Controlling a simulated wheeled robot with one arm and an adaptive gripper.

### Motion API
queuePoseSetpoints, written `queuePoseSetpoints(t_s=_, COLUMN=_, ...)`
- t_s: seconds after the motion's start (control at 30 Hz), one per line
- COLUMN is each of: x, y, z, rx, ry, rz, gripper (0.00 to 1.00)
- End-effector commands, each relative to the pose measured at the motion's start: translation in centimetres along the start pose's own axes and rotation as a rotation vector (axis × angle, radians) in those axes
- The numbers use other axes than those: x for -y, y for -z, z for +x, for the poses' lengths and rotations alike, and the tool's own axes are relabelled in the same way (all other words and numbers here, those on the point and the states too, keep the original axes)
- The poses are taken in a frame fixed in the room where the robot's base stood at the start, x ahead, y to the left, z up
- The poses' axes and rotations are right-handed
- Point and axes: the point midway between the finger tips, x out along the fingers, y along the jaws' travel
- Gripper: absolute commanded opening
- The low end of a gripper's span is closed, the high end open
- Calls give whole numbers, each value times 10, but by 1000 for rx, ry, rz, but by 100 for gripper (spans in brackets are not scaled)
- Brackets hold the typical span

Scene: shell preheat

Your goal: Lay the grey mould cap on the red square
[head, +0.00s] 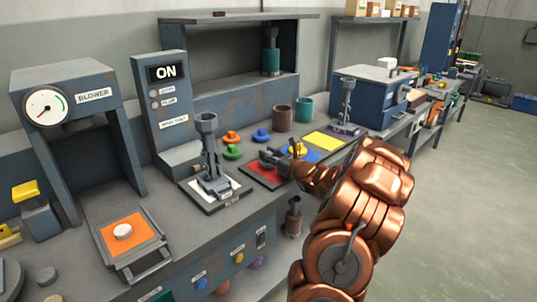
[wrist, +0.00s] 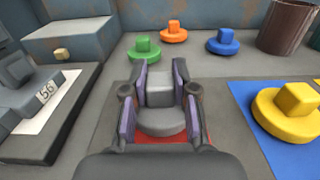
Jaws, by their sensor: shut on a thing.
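The grey mould cap (wrist: 160,122), a round disc with a square knob, is between the two fingers of my gripper (wrist: 157,94) in the wrist view. My gripper is shut on its knob. The red square (wrist: 207,136) shows only as slivers around the cap and fingers, so the cap is over it. I cannot tell whether the cap touches it. In the head view my gripper (head: 275,158) is over the red square (head: 262,174), and the cap is hard to make out there.
A yellow cap (wrist: 290,112) sits on the blue square (wrist: 250,98) to the right. Green (wrist: 138,53), orange (wrist: 174,33) and blue (wrist: 223,42) caps stand behind. A grey stand (head: 212,170) is at the left. The yellow square (head: 326,141) is bare.

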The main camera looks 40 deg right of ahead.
Motion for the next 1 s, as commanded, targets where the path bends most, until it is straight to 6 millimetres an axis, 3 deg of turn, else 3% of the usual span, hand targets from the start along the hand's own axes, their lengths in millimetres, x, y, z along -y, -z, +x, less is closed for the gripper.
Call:
queuePoseSetpoints(t_s=0.4, x=0, y=8, z=0, rx=0, ry=-1, rz=0, gripper=0)
queuePoseSetpoints(t_s=0.43, x=0, y=8, z=0, rx=0, ry=-1, rz=-1, gripper=29)
queuePoseSetpoints(t_s=0.63, x=0, y=8, z=0, rx=-1, ry=-1, rz=-1, gripper=50)
queuePoseSetpoints(t_s=1.0, x=0, y=7, z=0, rx=-1, ry=-1, rz=-1, gripper=52)
